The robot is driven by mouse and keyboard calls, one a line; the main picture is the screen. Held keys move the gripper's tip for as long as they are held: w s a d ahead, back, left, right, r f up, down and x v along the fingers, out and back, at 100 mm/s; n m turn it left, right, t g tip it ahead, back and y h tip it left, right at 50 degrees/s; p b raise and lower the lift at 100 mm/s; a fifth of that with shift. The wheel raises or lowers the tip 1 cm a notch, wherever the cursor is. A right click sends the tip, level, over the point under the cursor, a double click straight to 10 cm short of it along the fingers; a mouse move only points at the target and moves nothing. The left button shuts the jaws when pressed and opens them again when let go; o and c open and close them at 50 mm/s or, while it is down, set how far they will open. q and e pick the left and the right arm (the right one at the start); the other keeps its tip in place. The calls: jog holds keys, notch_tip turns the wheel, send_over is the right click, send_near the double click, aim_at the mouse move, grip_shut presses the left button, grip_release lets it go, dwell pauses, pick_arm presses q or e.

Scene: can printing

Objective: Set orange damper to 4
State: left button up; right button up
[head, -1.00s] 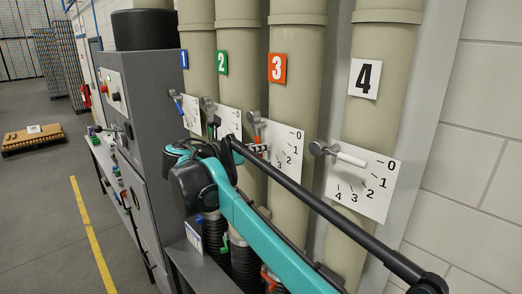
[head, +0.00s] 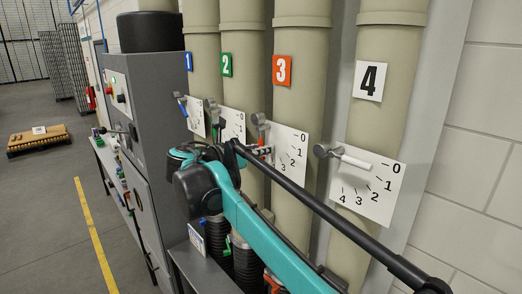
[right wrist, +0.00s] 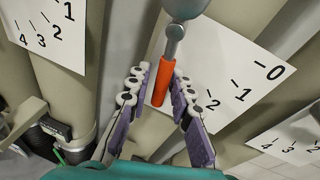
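The orange damper lever (right wrist: 163,82) hangs nearly straight down from its grey pivot in the right wrist view. Its white dial plate (right wrist: 222,75) shows 0, 1 and 2; the lower marks are hidden behind my fingers. In the head view the dial plate (head: 290,142) is on pipe 3 (head: 297,70), with an orange 3 label (head: 285,70). My right gripper (right wrist: 162,88) is around the lever, one purple-padded finger on each side, with narrow gaps showing. In the head view my right arm partly covers the lever's lower end. My left gripper is not in view.
Pipe 4 has its own dial and white lever (head: 357,158) to the right. The green (head: 232,123) and blue (head: 195,115) damper dials are to the left. A grey cabinet (head: 150,120) stands left of the pipes. The floor further left is mostly clear.

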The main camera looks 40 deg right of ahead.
jog(key=v, duration=1.2)
jog(key=shift+f, duration=0.15)
